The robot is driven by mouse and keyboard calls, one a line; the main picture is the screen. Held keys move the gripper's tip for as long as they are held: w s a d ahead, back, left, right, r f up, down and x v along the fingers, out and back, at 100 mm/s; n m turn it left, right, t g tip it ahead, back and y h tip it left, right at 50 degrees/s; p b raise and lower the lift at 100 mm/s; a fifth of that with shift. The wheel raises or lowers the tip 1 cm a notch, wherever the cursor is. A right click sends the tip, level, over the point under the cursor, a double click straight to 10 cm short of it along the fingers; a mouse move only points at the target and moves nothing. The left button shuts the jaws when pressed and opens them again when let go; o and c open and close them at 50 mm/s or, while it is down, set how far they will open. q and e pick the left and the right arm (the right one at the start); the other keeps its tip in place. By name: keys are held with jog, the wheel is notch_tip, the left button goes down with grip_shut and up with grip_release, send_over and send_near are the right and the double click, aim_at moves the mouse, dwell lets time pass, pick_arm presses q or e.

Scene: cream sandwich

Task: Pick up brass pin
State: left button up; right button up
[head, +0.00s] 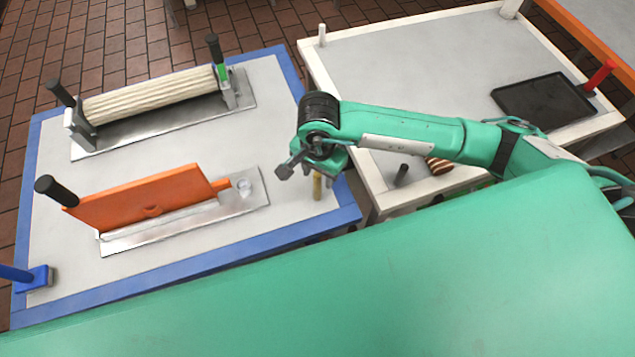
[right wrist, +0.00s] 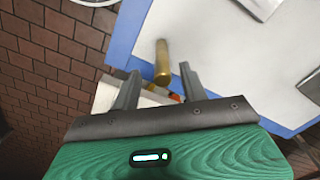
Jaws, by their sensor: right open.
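The brass pin (head: 317,186) stands upright near the right edge of the blue-bordered table. It also shows in the right wrist view (right wrist: 162,62), near the table's blue edge. My right gripper (head: 307,174) is just above and beside the pin in the head view. In the right wrist view my right gripper (right wrist: 157,82) is open, with the pin showing between and beyond its two fingers. The fingers hold nothing, and I cannot tell whether they touch the pin. My left gripper is not in view.
An orange plate device (head: 140,198) and a ribbed roller device (head: 150,95) stand on the blue-bordered table (head: 290,70). A blue-handled block (head: 35,279) sits at its left corner. A white-framed table (head: 400,40) adjoins on the right, holding a black tray (head: 542,98).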

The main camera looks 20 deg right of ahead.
aim_at(318, 184)
jog(key=shift+f+p, duration=0.3)
jog(key=shift+f, duration=0.2)
notch_tip(318, 184, down, 4)
jog(key=shift+w+f+p, duration=0.1)
jog(key=shift+w+p, duration=0.05)
jog(key=shift+p, duration=0.75)
jog(key=shift+f, duration=0.2)
grip_shut()
